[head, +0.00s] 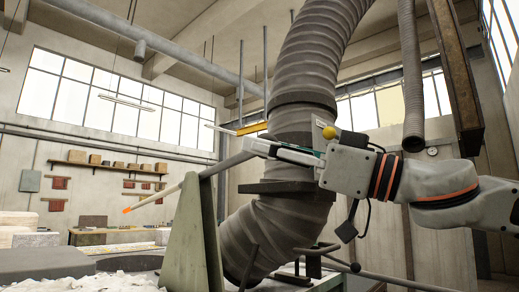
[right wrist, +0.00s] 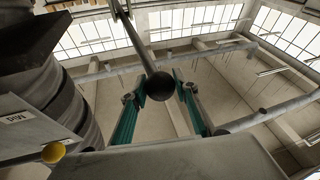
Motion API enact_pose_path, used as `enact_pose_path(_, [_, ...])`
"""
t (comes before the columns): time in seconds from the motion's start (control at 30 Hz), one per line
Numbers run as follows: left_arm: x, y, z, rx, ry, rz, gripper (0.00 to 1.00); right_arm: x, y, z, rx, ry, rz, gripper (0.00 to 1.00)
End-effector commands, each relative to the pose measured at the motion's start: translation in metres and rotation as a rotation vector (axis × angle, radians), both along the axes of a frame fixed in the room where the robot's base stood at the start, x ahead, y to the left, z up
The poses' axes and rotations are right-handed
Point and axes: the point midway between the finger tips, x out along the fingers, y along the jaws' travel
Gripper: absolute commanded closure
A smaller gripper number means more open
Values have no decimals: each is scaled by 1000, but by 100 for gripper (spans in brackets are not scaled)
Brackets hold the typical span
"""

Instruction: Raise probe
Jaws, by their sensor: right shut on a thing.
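The probe (head: 155,198) is a long thin rod with an orange tip at its lower left end. It slants up to the right, past the top of a grey-green wedge-shaped stand (head: 190,245). I cannot tell whether it touches the stand. My right gripper (head: 252,148) is shut on the probe's upper right end. In the right wrist view, the probe's rod (right wrist: 128,28) ends in a dark ball (right wrist: 161,86) between the teal-padded fingers of the right gripper (right wrist: 160,98). My left gripper is not in view.
A thick ribbed duct (head: 315,60) runs down close behind my right gripper. A yellow ball (head: 329,132) shows beside the gripper body. A pale powdery heap (head: 110,283) lies at lower left. A work table (head: 115,237) stands behind it.

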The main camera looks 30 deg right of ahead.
Motion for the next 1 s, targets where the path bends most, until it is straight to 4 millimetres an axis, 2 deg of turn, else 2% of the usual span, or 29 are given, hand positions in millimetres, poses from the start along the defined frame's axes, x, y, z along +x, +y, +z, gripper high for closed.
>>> enact_pose_path(0.27, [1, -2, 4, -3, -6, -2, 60, 0, 2, -5, -5, 9, 6, 100])
enact_pose_path(0.3, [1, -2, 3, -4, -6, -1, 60, 0, 3, -6, -5, 10, 6, 61])
enact_pose_path(0.33, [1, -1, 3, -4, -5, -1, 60, 1, 2, -6, -4, 10, 5, 54])
enact_pose_path(0.77, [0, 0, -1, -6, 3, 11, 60, -1, -1, -4, -1, 7, 1, 54])
enact_pose_path(1.0, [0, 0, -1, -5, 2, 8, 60, -16, -11, -9, 0, 5, 1, 54])
